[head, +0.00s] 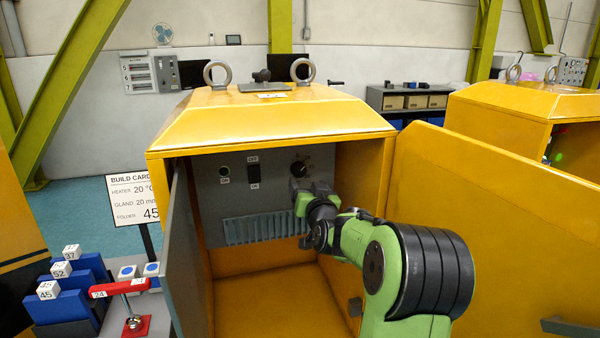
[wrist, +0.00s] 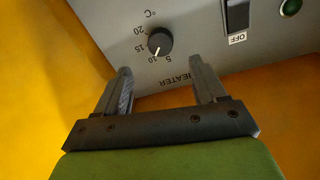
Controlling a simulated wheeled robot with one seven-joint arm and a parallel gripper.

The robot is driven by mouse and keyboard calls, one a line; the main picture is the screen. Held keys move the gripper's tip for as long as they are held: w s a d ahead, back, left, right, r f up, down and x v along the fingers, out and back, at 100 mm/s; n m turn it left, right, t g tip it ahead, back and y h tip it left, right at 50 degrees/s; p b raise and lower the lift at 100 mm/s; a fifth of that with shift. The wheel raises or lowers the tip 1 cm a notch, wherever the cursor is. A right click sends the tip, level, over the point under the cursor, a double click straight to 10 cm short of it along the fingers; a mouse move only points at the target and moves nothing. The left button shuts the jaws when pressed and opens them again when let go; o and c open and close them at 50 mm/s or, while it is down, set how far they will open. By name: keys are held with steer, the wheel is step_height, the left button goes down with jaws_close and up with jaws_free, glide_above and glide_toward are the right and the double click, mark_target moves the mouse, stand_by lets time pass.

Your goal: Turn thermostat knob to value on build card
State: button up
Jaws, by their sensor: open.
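The thermostat knob (head: 299,168) is a small black dial on the grey panel inside the open yellow cabinet. In the wrist view, which shows the panel upside down, the knob (wrist: 160,41) lies beyond my fingertips, roughly centred between them. Its white pointer mark is near the 10 on a scale marked 5, 10, 15, 20 °C, labelled HEATER. My gripper (wrist: 159,66) is open and empty, apart from the knob. In the head view my gripper (head: 300,192) is just below the knob. The build card (head: 134,200) at left reads HEATER 20 °C.
A black rocker switch (head: 253,173) and a green button (head: 224,171) sit left of the knob, with a vent grille (head: 262,227) below. The cabinet's grey inner door (head: 184,260) and yellow door (head: 490,230) stand open on either side. The cabinet floor is clear.

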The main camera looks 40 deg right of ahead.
mark_target(300, 171)
steer(key=p+x, duration=0.1)
steer(key=x, duration=0.7)
steer(key=shift+w+d, duration=0.1)
steer(key=shift+w, duration=0.25)
steer(key=c, duration=1.1)
